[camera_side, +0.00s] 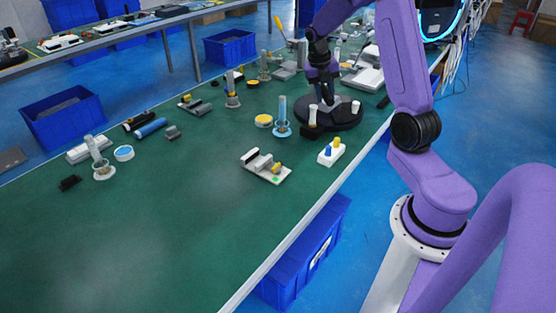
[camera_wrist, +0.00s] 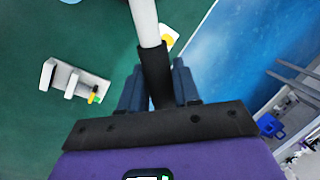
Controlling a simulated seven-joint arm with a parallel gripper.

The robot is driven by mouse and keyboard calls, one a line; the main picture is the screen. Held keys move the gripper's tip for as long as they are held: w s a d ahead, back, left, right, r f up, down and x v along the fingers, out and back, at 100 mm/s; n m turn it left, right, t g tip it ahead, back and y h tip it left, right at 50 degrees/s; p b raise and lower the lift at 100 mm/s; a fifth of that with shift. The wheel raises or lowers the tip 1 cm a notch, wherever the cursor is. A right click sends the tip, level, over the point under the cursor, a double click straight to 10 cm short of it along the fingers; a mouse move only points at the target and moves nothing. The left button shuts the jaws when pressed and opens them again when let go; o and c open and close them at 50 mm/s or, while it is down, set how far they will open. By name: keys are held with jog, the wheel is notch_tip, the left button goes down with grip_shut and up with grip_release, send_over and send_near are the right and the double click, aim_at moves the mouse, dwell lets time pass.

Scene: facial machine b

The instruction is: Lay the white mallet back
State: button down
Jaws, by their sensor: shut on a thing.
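My gripper (camera_wrist: 159,92) is shut on the black grip of the white mallet (camera_wrist: 146,22). In the wrist view the black grip lies between the two fingers, and the white part runs up out of the top edge, so its far end is cut off. In the side view my gripper (camera_side: 326,96) is low over a round black base (camera_side: 347,120) at the table's right side. A white-topped dark piece (camera_side: 313,116) shows just left of the fingers there; I cannot tell whether it is part of the mallet.
A white block with blue and yellow pegs (camera_side: 331,153) stands near the right table edge. A white fixture (camera_side: 265,170) lies left of it. A clear blue cylinder (camera_side: 282,115) stands on a round base nearby. The green table's (camera_side: 190,220) front is clear.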

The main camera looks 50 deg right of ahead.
jog(key=s+a+f+n, duration=0.1)
jog(key=a+f+n, duration=0.1)
jog(key=a, duration=1)
jog(key=s+a+f+n, duration=0.2)
jog(key=a, duration=1.1)
jog(key=s+a+f+n, duration=0.1)
jog(key=s+a+n, duration=0.1)
jog(key=s+a, duration=0.3)
jog(key=s+a+f+n+t, duration=0.1)
jog(key=s+a, duration=0.5)
jog(key=s, duration=0.8)
jog(key=shift+f+n, duration=0.65)
jog(key=shift+n, duration=0.35)
jog(key=shift+w, duration=0.1)
jog(key=shift+w+a+f, duration=0.75)
jog(key=shift+w+f, duration=0.75)
jog(key=shift+w, duration=0.55)
jog(key=shift+w+a+f, duration=0.7)
jog(key=shift+w+f, duration=0.8)
jog(key=shift+w, duration=0.6)
jog(key=shift+w+a+f, duration=0.75)
jog(key=shift+w+f, duration=0.75)
jog(key=shift+w, duration=0.55)
jog(key=shift+w+a+f, duration=0.1)
jog(key=shift+w+f, duration=0.1)
jog(key=shift+f, duration=0.7)
jog(key=shift+w+a+f, duration=0.1)
jog(key=shift+w+f, duration=0.1)
jog(key=shift+f, duration=0.7)
